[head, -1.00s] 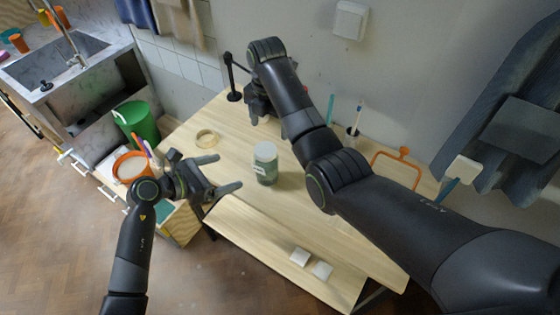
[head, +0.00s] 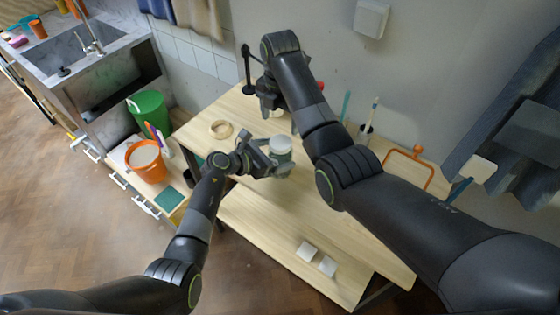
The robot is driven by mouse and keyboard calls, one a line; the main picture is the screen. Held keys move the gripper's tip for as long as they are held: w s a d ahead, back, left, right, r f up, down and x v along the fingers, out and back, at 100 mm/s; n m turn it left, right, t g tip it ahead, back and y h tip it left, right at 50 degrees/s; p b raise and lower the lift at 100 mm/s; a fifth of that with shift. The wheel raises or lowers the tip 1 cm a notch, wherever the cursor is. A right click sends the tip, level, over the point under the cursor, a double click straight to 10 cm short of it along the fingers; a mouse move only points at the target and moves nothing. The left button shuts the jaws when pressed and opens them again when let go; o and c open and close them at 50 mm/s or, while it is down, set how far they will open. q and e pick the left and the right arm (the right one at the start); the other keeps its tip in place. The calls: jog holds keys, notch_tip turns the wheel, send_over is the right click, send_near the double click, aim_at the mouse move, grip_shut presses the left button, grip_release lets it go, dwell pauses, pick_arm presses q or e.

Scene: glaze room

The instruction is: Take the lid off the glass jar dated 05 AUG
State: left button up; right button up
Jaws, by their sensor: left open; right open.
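A glass jar with a pale lid (head: 281,143) stands upright on the wooden table. Its greenish lower part is partly hidden by my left gripper, and no date is readable on it. My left gripper (head: 279,160) is open, with its fingers at the jar's body below the lid; I cannot tell whether they touch it. My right gripper (head: 268,104) is open and empty near the table's back edge, behind the jar and partly hidden by its own arm.
A tape-like ring (head: 221,129) lies left of the jar. A cup with brushes (head: 366,132) and an orange frame (head: 405,168) stand at the back right. Two white blocks (head: 307,251) lie on the lower front shelf. An orange bucket (head: 145,160) stands at the left.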

pick_arm(q)
jog(key=shift+x, duration=0.95)
pick_arm(e)
jog(key=shift+w+d, duration=0.1)
jog(key=shift+d, duration=0.05)
pick_arm(q)
jog(key=shift+s, duration=0.1)
jog(key=shift+c, duration=0.2)
